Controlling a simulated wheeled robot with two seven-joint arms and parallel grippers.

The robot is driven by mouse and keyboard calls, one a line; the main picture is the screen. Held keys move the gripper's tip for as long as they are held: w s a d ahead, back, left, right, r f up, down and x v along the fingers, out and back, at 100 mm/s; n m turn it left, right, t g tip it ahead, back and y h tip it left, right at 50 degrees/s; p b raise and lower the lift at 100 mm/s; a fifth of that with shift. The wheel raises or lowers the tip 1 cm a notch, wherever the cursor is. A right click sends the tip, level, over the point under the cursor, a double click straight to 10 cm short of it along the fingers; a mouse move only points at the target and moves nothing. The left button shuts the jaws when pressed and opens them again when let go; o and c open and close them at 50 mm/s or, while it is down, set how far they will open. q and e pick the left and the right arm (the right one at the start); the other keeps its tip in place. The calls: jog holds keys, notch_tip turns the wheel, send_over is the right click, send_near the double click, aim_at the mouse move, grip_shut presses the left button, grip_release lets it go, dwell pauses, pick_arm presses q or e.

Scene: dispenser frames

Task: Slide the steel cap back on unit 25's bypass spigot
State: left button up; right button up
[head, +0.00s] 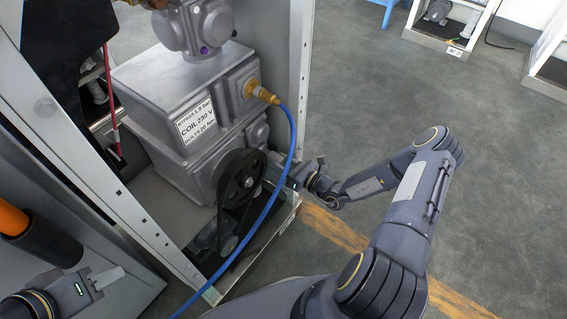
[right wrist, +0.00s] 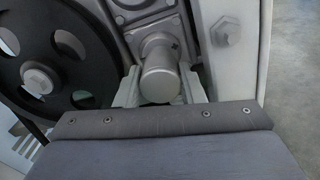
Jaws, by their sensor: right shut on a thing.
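The steel cap (right wrist: 160,82), a short grey cylinder with a rounded front end, sits between the two pale fingers of my right gripper (right wrist: 160,90) in the right wrist view. Behind it is a grey fitting (right wrist: 156,45) on the meter housing, in line with the cap. I cannot tell how far the cap covers the spigot, which is hidden. In the head view my right gripper (head: 283,178) is at the cabinet's right side, beside the black pulley (head: 240,178); the cap is not discernible there. My left gripper (head: 107,278) is low at left, away from the housing, its finger gap unclear.
A black spoked pulley (right wrist: 45,75) is left of the cap, and a pale cabinet post (right wrist: 232,60) with a bolt is close on its right. A blue hose (head: 273,200) hangs from a brass fitting (head: 262,92) across the cabinet front. Open floor (head: 360,100) lies right.

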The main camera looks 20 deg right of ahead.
aim_at(283, 162)
jog(key=shift+x, duration=1.3)
jog(key=o, duration=1.1)
jog(key=shift+c, duration=0.2)
jog(key=shift+d, duration=0.1)
jog(key=shift+s+d, duration=0.15)
jog(key=shift+s, duration=0.1)
jog(key=p+v, duration=0.1)
jog(key=v, duration=0.5)
jog(key=shift+s+d+p, duration=0.15)
jog(key=shift+s+p, duration=0.1)
jog(key=shift+p, duration=0.05)
jog(key=shift+s, duration=0.35)
